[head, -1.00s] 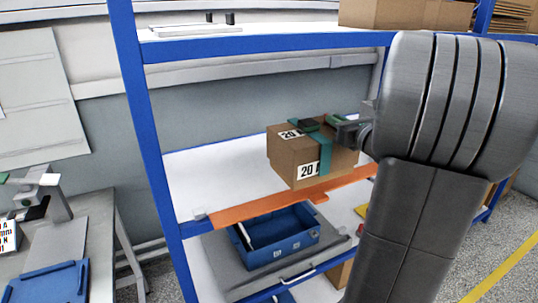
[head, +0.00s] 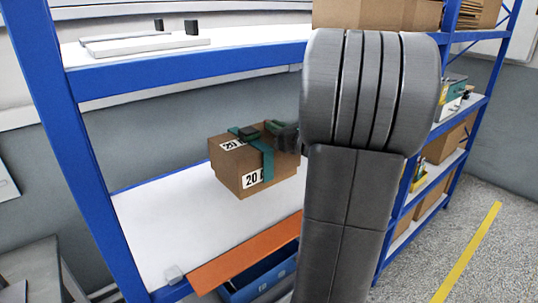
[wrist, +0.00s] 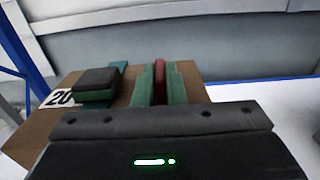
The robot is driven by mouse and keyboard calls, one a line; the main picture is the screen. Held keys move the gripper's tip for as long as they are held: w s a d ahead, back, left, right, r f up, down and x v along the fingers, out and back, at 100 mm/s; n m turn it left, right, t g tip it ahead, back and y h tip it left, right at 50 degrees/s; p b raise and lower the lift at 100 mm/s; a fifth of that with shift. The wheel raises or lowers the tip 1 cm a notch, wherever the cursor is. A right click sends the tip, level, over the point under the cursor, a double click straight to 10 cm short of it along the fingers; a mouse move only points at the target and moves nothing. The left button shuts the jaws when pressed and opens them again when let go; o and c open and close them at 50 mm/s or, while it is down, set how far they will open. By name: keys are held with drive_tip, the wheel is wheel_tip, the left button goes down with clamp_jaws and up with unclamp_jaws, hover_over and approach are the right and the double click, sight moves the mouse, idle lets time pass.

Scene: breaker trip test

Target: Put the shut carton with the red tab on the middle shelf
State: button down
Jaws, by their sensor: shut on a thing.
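A brown carton (head: 236,170) with "20" labels and a teal strap hangs from my gripper (head: 276,128), in front of my arm. It appears shut and slightly tilted. In the wrist view, the green fingers of my gripper (wrist: 161,85) are shut on a red tab (wrist: 160,68) on top of the carton (wrist: 35,128). A dark green block (wrist: 97,84) sits on the strap beside it. The white middle shelf (head: 150,215), with an orange front strip (head: 240,255), lies below the carton. The carton appears apart from the shelf; the exact gap is hard to tell.
The upper shelf (head: 235,62) runs above the carton, with larger cartons (head: 380,14) at its right. A blue bin (head: 262,280) is under the orange strip. A blue post (head: 80,150) stands at the left.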

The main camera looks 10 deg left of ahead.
drive_tip(key=shift+f, duration=2.8)
drive_tip(key=c, duration=1.5)
unclamp_jaws()
drive_tip(key=shift+f, duration=0.1)
drive_tip(key=b+v, duration=0.2)
drive_tip(key=v, duration=1)
drive_tip(key=shift+s, duration=0.1)
